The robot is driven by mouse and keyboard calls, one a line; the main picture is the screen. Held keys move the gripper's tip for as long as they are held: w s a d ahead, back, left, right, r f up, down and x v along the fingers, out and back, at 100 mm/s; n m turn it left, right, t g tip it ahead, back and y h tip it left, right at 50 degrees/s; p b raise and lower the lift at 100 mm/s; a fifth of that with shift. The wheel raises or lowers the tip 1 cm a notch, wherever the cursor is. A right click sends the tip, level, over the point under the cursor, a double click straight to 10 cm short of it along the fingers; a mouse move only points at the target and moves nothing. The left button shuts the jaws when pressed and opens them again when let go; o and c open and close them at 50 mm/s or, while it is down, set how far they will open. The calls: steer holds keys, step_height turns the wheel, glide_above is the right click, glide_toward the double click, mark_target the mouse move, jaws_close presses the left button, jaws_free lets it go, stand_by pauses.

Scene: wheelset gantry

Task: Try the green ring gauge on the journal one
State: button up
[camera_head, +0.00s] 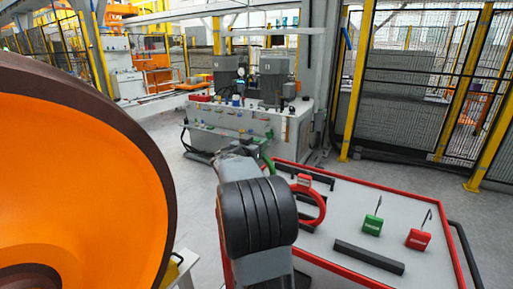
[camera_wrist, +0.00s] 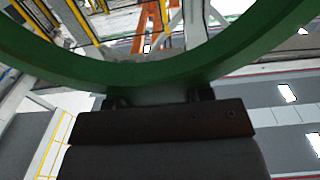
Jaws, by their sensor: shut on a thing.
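The green ring gauge (camera_wrist: 150,72) arcs across the top of the wrist view, and its lower rim sits between the fingers of my gripper (camera_wrist: 160,97). My gripper is shut on it. In the head view only a small arc of the green ring (camera_head: 267,162) shows behind my arm; the gripper itself is mostly hidden there. A large wheel with an orange face (camera_head: 100,150) and brown rim fills the left of the head view. Its hub (camera_head: 30,276) is cut off at the lower left edge. I cannot make out journal one in either view.
A red-edged grey table (camera_head: 345,205) stands at right. It bears a red ring (camera_head: 318,207), a green block (camera_head: 372,225), a red block (camera_head: 417,239) and black bars (camera_head: 369,257). A hydraulic unit (camera_head: 240,118) stands behind, with mesh fencing (camera_head: 410,100) at the back right.

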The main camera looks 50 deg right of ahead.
steer(key=shift+f+b, duration=1.35)
steer(key=shift+b, duration=0.3)
steer(key=shift+f, duration=0.1)
steer(key=shift+b, duration=2.65)
stand_by(0.3)
steer(key=shift+f+b, duration=2.7)
steer(key=shift+b, duration=1.05)
